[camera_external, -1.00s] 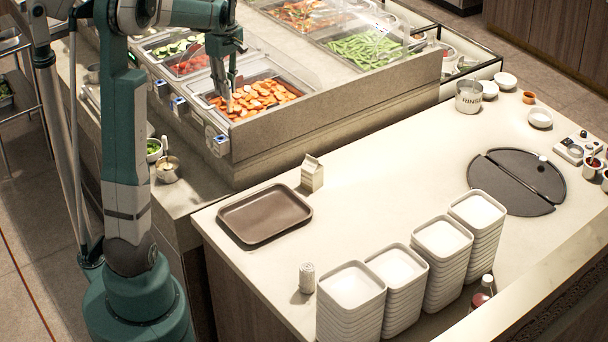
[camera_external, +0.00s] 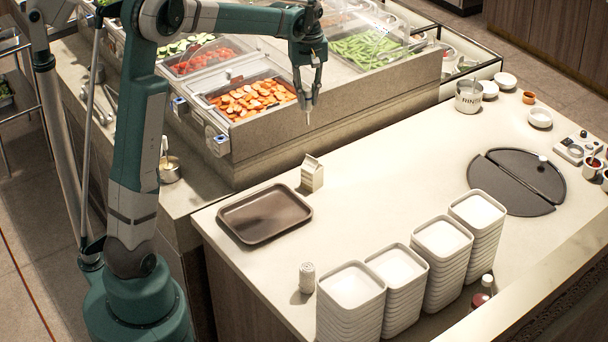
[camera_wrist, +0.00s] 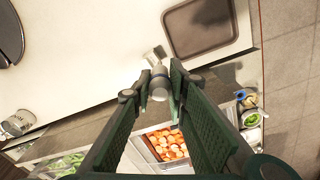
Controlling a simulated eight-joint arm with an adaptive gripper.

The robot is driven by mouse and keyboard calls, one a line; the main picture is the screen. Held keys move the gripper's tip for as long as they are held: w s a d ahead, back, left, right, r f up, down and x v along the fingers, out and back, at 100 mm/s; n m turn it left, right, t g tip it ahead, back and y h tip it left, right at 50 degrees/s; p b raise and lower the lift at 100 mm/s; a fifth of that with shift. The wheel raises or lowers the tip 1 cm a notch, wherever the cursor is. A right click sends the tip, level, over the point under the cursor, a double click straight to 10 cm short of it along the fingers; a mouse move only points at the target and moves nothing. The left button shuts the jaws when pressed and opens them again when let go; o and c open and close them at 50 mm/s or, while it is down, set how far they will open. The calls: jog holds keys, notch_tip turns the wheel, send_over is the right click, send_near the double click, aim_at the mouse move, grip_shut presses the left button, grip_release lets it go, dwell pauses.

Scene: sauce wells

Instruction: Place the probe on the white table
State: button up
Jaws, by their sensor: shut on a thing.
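My gripper (camera_external: 309,98) hangs in the air near the front edge of the food well counter, beside the white table (camera_external: 385,175). It is shut on the probe, whose thin tip (camera_external: 308,119) points down below the fingers in the external view. In the wrist view the probe's pale rounded end (camera_wrist: 159,84) sits between the fingertips (camera_wrist: 155,92). The white table also fills much of the wrist view (camera_wrist: 90,65). The rest of the probe is hidden by the fingers or too small to make out.
A brown tray (camera_external: 265,237) and a small carton (camera_external: 312,174) stand on the table's left part. Stacks of white bowls (camera_external: 398,268) line the front. A dark round board (camera_external: 515,190) lies at right. The table's middle is clear. A carrot pan (camera_external: 250,99) is behind.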

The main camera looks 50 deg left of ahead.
jog(key=w+d+m+b, duration=0.1)
jog(key=w+d+m, duration=0.2)
jog(key=d, duration=1.1)
jog(key=w+d+m, duration=0.3)
jog(key=d+m, duration=0.1)
jog(key=d, duration=0.9)
jog(key=w+d+m+b, duration=0.1)
jog(key=w+d+m, duration=0.25)
jog(key=d, duration=1.05)
notch_tip(320, 180, down, 20)
jog(key=shift+d+f, duration=0.1)
notch_tip(320, 180, down, 6)
jog(key=shift+p, duration=0.3)
jog(key=shift+f, duration=0.2)
jog(key=shift+f, duration=1.75)
jog(key=shift+f, duration=0.1)
